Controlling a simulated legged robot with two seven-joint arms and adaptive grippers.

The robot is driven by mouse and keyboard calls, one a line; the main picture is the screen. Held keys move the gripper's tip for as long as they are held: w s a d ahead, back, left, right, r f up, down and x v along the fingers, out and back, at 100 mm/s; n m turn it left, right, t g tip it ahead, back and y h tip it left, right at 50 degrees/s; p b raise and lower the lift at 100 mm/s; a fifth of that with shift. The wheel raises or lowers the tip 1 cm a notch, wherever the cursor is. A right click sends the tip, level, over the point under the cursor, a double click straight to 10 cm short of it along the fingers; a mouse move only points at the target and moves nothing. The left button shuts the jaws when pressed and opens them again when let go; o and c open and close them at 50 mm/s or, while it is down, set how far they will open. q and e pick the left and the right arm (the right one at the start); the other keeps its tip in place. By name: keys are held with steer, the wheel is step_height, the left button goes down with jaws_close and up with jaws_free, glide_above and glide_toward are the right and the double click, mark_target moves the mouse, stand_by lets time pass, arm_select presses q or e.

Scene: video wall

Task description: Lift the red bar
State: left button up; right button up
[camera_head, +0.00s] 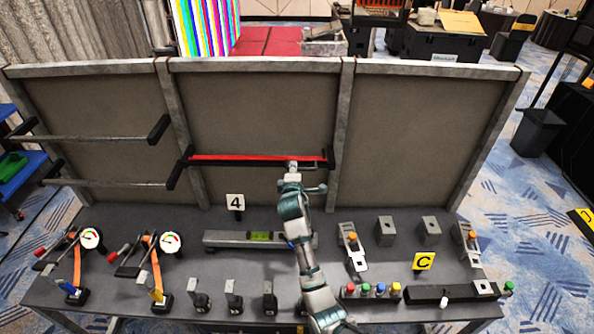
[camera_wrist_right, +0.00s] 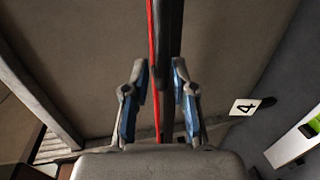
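The red bar (camera_head: 235,157) runs horizontally across the middle panel of the stand, with a dark end bracket at each side. My right gripper (camera_head: 292,167) is at the bar, right of its middle. In the right wrist view, the red bar (camera_wrist_right: 153,40) runs up the picture as a red strip beside a dark length. The two blue-grey fingers of my right gripper (camera_wrist_right: 159,68) stand on either side of it, apart. A small gap shows on the left; I cannot tell whether the right finger touches. My left gripper is not in view.
Two grey bars (camera_head: 100,138) are mounted on the left panel. The table below holds a number 4 sign (camera_head: 235,202), a level (camera_head: 225,238), gauges (camera_head: 90,238), a yellow C sign (camera_head: 424,261) and several coloured knobs. The right panel (camera_head: 420,130) is bare.

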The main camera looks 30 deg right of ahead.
mark_target(303, 170)
steer(key=shift+s+a+r, duration=0.1)
steer(key=shift+a, duration=0.15)
jaws_close()
steer(key=d, duration=0.4)
steer(key=shift+s+d+f, duration=0.1)
steer(key=shift+s+f, duration=0.15)
steer(key=shift+s, duration=0.05)
steer(key=shift+d+f, duration=0.2)
steer(key=shift+d, duration=0.15)
steer(key=shift+w+a, duration=0.15)
steer(key=shift+a, duration=0.15)
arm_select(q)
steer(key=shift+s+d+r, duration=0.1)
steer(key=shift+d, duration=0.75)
arm_select(e)
steer(key=shift+w+a, duration=0.1)
steer(key=shift+a, duration=0.05)
